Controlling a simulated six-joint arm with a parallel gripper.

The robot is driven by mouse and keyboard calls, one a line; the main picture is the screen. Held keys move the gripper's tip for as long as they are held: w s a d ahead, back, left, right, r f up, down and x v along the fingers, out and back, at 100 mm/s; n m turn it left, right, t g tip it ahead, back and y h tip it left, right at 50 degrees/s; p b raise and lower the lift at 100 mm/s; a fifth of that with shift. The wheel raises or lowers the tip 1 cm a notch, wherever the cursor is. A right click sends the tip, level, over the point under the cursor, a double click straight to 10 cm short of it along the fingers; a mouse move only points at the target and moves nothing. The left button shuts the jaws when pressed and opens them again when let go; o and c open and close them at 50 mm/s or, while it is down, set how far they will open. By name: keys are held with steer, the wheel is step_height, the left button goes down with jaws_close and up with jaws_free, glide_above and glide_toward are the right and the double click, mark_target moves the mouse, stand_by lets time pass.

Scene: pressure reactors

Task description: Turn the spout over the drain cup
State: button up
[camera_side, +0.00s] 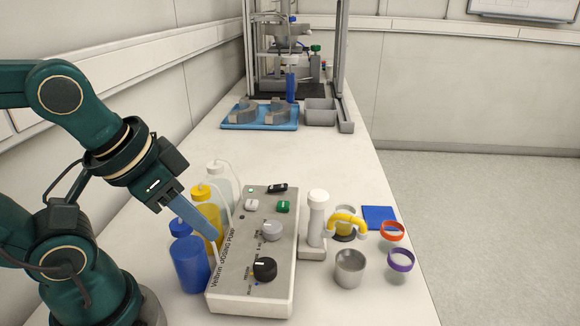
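The yellow curved spout (347,217) reaches to the right from the white upright column (317,222) beside the pump box. A grey metal cup (350,270) stands in front of the spout, apart from it. A cup with an orange rim (393,232) and one with a purple rim (400,262) stand to the right. No label shows which is the drain cup. My gripper (216,238) is left of the spout, over the pump box's left edge, touching no cup. Its fingers overlap, so their opening is unclear.
The dosing pump box (225,290) with knobs lies between my gripper and the column. Blue (189,262), yellow (207,212) and white (219,185) bottles with tubes stand along its left side. A blue pad (380,217) lies behind the cups. The bench's right edge is close to the cups.

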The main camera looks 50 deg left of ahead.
steer(key=w+r, duration=0.2)
steer(key=r, duration=0.1)
steer(key=w+r+n, duration=0.1)
steer(key=w+r, duration=0.1)
steer(key=r, duration=0.1)
steer(key=w+r+n, duration=0.1)
steer(key=w+r, duration=0.1)
steer(key=r, duration=0.2)
steer(key=shift+w+a+t+y, duration=0.1)
steer(key=shift+a+t+y, duration=0.2)
jaws_close()
steer(key=w+d+r+n+g, duration=0.1)
steer(key=w+d+n, duration=0.1)
steer(key=w, duration=0.5)
steer(key=w+d+r+n, duration=0.1)
steer(key=w+d, duration=0.1)
steer(key=w, duration=0.6)
step_height(320, 180, down, 17)
steer(key=w+d+g, duration=0.1)
steer(key=w+d, duration=0.1)
steer(key=d, duration=0.1)
steer(key=shift+w+r+m+y, duration=0.15)
steer(key=shift+w+m+y, duration=0.15)
steer(key=shift+y, duration=0.1)
